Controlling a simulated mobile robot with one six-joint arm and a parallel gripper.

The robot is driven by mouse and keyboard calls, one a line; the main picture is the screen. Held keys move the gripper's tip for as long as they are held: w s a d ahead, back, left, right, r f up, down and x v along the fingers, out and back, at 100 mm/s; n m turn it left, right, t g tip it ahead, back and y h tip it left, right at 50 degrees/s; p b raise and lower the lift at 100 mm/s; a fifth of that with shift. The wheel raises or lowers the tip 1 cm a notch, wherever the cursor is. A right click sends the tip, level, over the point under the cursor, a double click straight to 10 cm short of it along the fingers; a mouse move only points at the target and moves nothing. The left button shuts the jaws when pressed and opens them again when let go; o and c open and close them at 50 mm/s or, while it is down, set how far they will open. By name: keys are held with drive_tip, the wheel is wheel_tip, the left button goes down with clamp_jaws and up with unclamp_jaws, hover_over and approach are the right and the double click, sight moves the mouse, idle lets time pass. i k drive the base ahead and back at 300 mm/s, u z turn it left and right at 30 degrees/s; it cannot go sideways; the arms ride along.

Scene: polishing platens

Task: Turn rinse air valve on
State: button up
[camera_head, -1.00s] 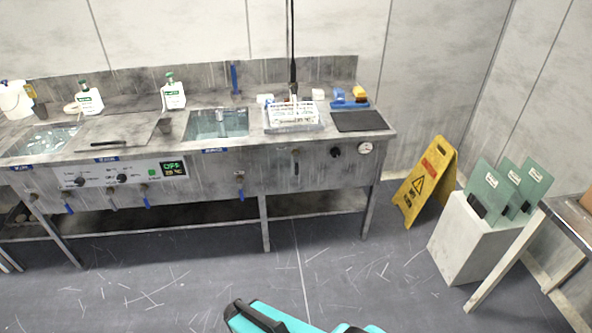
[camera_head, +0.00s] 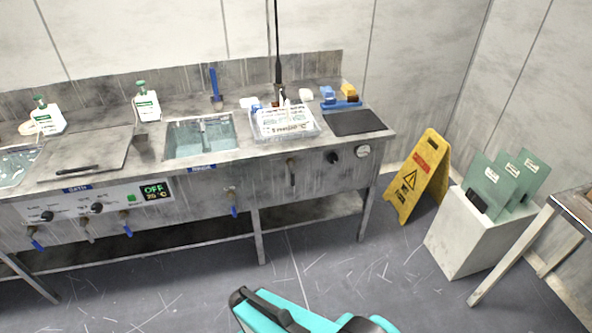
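The steel wash bench stands ahead of me, with the rinse basin (camera_head: 203,138) holding water. A small blue label under the basin seems to read "RINSE" (camera_head: 202,169). On the front panel, a blue-handled valve (camera_head: 232,200) sits below the basin, its handle hanging down. To its right are a valve with a dark, downward handle (camera_head: 291,172), a black knob (camera_head: 333,157) and a round gauge (camera_head: 363,151). I cannot tell by lettering which one is the rinse air valve. My teal arm shows at the bottom, away from the bench; my gripper is not in view.
A control panel reading OFF (camera_head: 156,191) and several blue-handled valves are at left. A white tray (camera_head: 285,123) stands on the bench. A yellow floor sign (camera_head: 419,177) and a white block (camera_head: 466,240) with green plates stand at right. Floor before the bench is clear.

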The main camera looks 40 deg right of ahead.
sight(293, 176)
drive_tip(key=z, duration=0.45)
drive_tip(key=i, duration=0.7)
drive_tip(key=z, duration=0.6)
drive_tip(key=i, duration=0.6)
drive_tip(key=u, duration=0.2)
drive_tip(key=k, duration=1.35)
drive_tip(key=u, duration=0.95)
drive_tip(key=i, duration=0.6)
